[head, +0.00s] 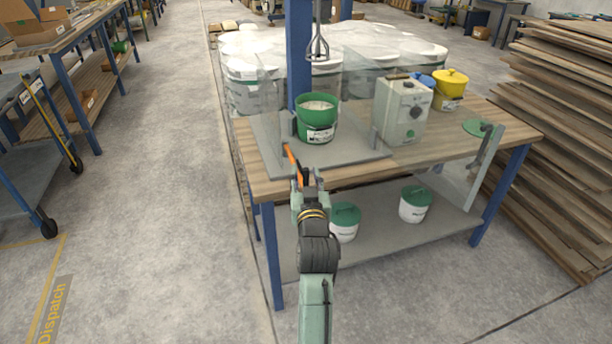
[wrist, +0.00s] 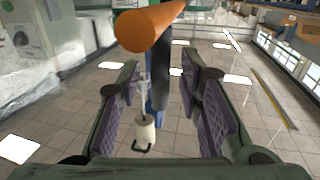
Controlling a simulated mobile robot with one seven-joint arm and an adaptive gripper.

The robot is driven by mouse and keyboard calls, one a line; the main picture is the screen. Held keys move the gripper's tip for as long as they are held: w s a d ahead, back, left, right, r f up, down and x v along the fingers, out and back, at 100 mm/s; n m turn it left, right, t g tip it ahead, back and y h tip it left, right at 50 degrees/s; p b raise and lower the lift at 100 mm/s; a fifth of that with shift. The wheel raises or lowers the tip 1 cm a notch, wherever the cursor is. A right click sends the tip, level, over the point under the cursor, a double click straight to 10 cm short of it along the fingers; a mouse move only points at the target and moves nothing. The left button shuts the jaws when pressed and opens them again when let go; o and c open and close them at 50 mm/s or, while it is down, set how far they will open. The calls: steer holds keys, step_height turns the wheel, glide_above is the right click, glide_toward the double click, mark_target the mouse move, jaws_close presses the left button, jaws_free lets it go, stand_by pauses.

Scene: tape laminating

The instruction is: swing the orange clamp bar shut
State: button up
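My gripper (head: 308,178) is at the bench's front edge, close to the bar's near end. In the wrist view the orange bar (wrist: 152,27) is a round rod across the top, its blunt end toward the left. I cannot tell whether a finger touches the bar. The bar's pivot is hard to make out.
The green bucket (head: 318,122) stands on the grey board (head: 353,156) under a hanging stirrer (head: 318,45).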

steer(key=shift+c, duration=0.6)
jaws_close()
